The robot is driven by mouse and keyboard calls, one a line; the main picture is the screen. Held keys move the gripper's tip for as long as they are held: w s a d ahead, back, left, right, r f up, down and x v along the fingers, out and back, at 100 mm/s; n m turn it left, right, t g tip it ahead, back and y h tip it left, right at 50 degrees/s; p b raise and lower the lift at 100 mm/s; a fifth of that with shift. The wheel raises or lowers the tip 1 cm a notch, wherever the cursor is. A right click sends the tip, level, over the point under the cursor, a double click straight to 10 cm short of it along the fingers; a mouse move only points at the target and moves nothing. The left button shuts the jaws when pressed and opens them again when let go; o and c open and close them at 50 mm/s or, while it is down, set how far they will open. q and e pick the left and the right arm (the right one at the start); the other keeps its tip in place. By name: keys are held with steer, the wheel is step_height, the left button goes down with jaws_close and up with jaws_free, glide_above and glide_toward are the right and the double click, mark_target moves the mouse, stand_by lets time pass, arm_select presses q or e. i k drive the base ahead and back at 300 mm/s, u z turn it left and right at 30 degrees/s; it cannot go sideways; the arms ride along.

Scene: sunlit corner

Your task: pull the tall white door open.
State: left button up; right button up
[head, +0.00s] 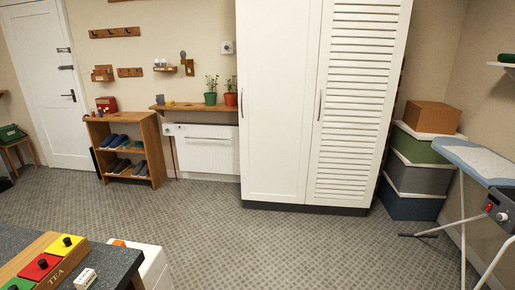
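A tall white cupboard stands against the back wall, its two doors flush and shut. Its left door (278,100) is plain and white, with a dark upright handle (242,103) near its left edge. Its right door (358,100) is slatted, with a dark upright handle (320,105) near its left edge. A white room door (45,90) with a dark lever handle (69,96) stands at the far left and looks shut. Neither of my grippers shows in this view.
Patterned carpet (215,222) lies clear before the cupboard. A dark-topped table (30,240) with coloured boxes fills the lower left. Stacked bins (414,178) and an ironing board (478,160) stand right. A shoe rack (152,148) and white heater (207,155) line the wall.

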mark_target(278, 41)
steer(key=i, duration=3.65)
steer(key=z, duration=0.85)
